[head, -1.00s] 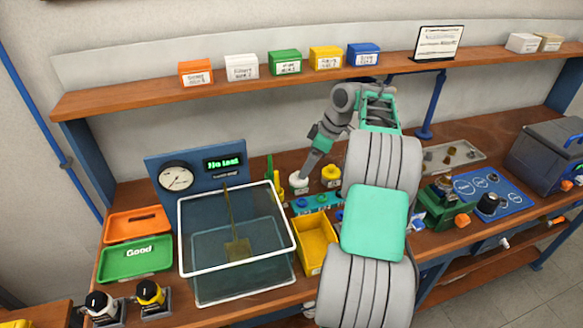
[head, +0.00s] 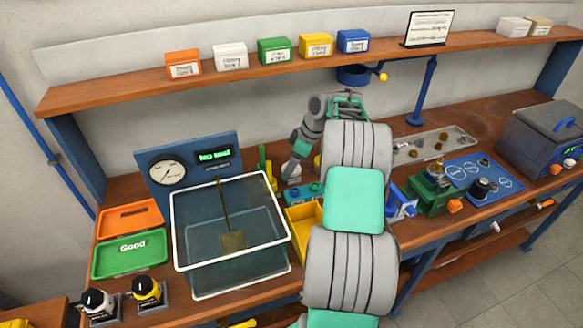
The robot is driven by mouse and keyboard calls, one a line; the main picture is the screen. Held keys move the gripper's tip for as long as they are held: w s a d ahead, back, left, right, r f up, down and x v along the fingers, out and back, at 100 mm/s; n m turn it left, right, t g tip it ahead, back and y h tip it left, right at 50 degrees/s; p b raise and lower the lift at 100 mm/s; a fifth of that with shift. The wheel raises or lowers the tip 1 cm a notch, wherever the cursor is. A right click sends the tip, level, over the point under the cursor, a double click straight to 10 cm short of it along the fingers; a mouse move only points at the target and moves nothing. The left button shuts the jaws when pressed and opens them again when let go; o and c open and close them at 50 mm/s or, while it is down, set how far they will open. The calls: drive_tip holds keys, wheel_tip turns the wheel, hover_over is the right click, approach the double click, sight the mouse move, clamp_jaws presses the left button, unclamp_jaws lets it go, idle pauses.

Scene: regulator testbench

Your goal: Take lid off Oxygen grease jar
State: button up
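A small white-topped jar (head: 291,173) stands on the bench just right of the clear tank. A yellow-topped jar (head: 317,161) is mostly hidden behind my arm. No jar label is readable, so I cannot tell which one is the oxygen grease jar. My gripper (head: 295,163) points down at the white-topped jar and is touching or very close to its top. The fingers are too small and too covered by the jar and wrist to show whether they are open or shut.
The clear tank (head: 180,228) stands left of the jars, with a gauge panel (head: 222,180) behind it. A yellow bin (head: 303,232) and a teal block (head: 300,194) lie in front. A shelf (head: 120,90) with small boxes runs above. A green fixture (head: 430,192) stands right.

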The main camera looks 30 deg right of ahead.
drive_tip(key=c, duration=1.1)
drive_tip(key=shift+o, duration=0.2)
